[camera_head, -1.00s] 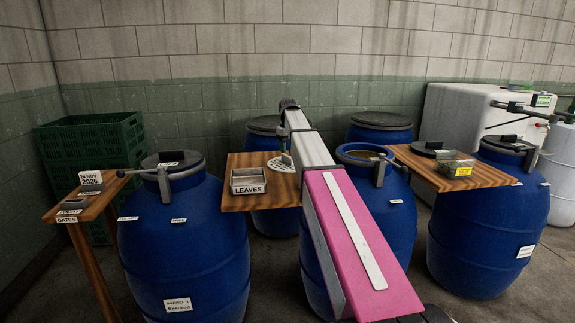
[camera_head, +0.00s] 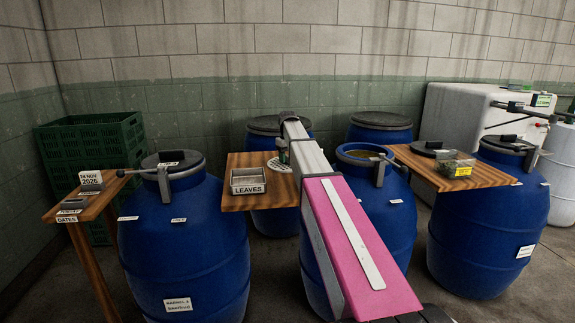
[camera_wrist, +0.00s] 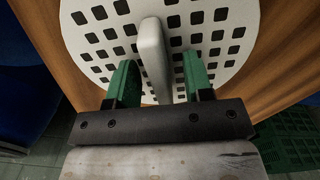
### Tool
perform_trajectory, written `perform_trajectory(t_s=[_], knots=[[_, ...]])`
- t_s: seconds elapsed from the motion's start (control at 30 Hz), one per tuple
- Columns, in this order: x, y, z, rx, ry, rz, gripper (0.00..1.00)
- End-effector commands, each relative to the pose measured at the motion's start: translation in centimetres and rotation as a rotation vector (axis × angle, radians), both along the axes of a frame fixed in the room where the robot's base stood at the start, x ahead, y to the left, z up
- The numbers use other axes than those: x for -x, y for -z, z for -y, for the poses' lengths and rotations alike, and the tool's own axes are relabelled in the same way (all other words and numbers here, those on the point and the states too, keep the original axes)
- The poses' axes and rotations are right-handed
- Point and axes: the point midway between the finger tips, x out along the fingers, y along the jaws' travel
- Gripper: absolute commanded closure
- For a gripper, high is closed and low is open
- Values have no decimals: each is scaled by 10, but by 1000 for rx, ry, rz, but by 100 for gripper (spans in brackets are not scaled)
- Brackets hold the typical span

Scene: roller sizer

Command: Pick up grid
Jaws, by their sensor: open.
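The grid is a white round disc with square holes and an upright grey-white bar handle. It lies on the middle wooden board, partly hidden by my arm in the head view (camera_head: 277,166). In the wrist view the grid (camera_wrist: 225,45) fills most of the upper picture. My gripper (camera_wrist: 158,66) is open, its two green fingers on either side of the handle (camera_wrist: 153,55). A gap shows between each finger and the handle. The head view shows the gripper (camera_head: 283,157) just above the grid.
A metal tray marked LEAVES (camera_head: 248,180) stands left of the grid on the same wooden board (camera_head: 236,203). Blue barrels (camera_head: 175,240) stand around. An open barrel (camera_head: 362,158) is just right of my arm. A right board (camera_head: 480,177) holds a clear box (camera_head: 455,169).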

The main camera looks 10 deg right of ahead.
Motion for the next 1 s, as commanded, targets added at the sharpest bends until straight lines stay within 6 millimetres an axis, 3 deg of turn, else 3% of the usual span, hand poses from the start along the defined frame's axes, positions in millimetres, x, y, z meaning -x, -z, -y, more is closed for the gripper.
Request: perform_trajectory(t_s=[0.47, 0.5, 0.63, 1.0], knots=[[0, 3, 0, 0, 0, 0, 53], [0, 3, 0, 0, 0, 0, 56], [0, 3, 0, 0, 0, 0, 99], [0, 2, 0, 0, 0, 0, 100]])
